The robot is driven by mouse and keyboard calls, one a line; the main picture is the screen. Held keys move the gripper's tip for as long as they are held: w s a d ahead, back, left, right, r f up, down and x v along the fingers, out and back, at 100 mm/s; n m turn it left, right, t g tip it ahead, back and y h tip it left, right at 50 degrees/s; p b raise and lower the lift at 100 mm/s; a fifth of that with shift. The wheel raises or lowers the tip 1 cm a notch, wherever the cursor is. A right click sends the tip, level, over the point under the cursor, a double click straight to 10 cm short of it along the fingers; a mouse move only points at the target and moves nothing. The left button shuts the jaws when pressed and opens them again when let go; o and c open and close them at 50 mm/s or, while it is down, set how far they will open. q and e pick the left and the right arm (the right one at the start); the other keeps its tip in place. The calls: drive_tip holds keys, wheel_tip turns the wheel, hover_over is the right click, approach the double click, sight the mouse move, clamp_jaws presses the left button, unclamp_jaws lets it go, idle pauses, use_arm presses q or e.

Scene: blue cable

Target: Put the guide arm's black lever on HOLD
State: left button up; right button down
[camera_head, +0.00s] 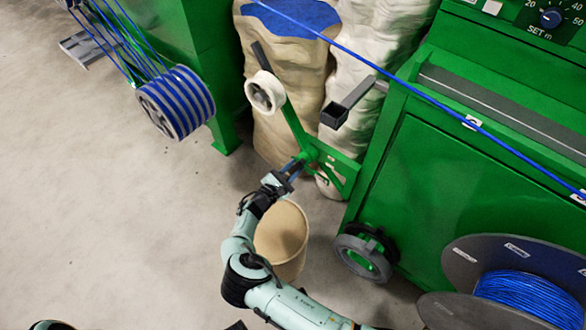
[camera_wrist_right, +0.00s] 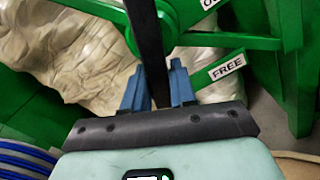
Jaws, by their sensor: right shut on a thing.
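The green guide arm (camera_head: 293,122) rises from its pivot (camera_head: 309,153) on the green machine, with a white roller (camera_head: 264,92) near its upper end. In the right wrist view, the black lever (camera_wrist_right: 148,45) runs down from the top edge between the fingers. My right gripper (camera_wrist_right: 157,90) is shut on the lever; in the head view the gripper (camera_head: 292,167) is at the pivot and hides most of the lever. A white FREE label (camera_wrist_right: 226,68) is right of the lever; another label (camera_wrist_right: 208,3) is cut off at the top. My left gripper is not in view.
A blue cable (camera_head: 400,80) crosses above the guide arm. A tan bin (camera_head: 281,238) stands below my right forearm. Pale wrapped bundles (camera_head: 290,75) are behind. A cable reel (camera_head: 525,285) is at lower right, a striped drum (camera_head: 176,102) at left. The left floor is clear.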

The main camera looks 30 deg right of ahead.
drive_tip(key=c, duration=1)
unclamp_jaws()
drive_tip(key=shift+a, duration=0.1)
use_arm(q)
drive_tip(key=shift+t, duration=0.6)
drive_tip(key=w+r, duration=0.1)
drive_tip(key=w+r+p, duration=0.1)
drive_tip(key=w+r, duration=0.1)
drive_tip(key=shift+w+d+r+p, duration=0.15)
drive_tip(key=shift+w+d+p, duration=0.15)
drive_tip(key=shift+p, duration=0.1)
use_arm(e)
drive_tip(key=v, duration=1.3)
drive_tip(key=shift+a, duration=0.2)
drive_tip(key=shift+s, duration=0.1)
